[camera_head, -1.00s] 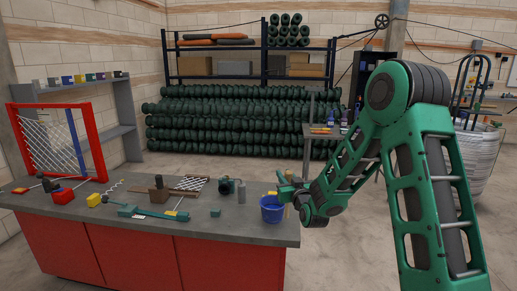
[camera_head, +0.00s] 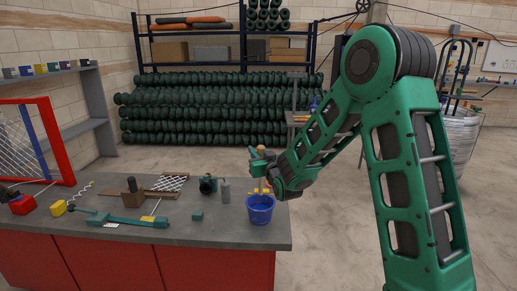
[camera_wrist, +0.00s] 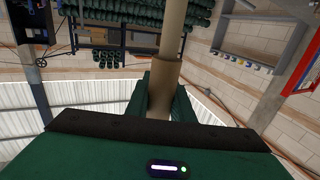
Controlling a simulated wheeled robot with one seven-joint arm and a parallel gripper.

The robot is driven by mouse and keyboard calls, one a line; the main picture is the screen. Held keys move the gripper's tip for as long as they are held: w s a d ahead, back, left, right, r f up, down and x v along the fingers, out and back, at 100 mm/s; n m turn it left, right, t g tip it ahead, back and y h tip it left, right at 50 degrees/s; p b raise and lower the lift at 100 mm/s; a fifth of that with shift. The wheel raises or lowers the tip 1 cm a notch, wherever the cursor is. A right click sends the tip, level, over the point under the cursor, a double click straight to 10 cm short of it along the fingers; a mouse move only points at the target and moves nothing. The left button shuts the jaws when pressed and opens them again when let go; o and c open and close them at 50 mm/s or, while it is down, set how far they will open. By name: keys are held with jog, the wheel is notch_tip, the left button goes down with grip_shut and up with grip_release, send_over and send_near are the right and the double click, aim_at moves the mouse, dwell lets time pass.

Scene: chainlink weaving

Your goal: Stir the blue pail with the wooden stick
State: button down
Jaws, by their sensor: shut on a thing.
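The blue pail (camera_head: 260,211) stands upright near the right end of the grey workbench. My gripper (camera_head: 261,167) is shut on the wooden stick (camera_head: 263,184) and holds it roughly upright above the pail's far rim. The stick's lower part shows just over the rim; I cannot tell whether its tip is inside the pail. In the wrist view the pale round stick (camera_wrist: 173,32) runs up from between the fingers of my gripper (camera_wrist: 160,95); the pail is not in that view.
The bench (camera_head: 200,232) also holds a grey cylinder (camera_head: 226,191), a dark green device (camera_head: 208,185), a small green block (camera_head: 197,216) and a long teal tool (camera_head: 130,221). A red frame with mesh (camera_head: 62,140) stands at the left.

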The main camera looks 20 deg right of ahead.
notch_tip(320, 180, down, 11)
jog(key=shift+r, duration=0.15)
dwell(0.9)
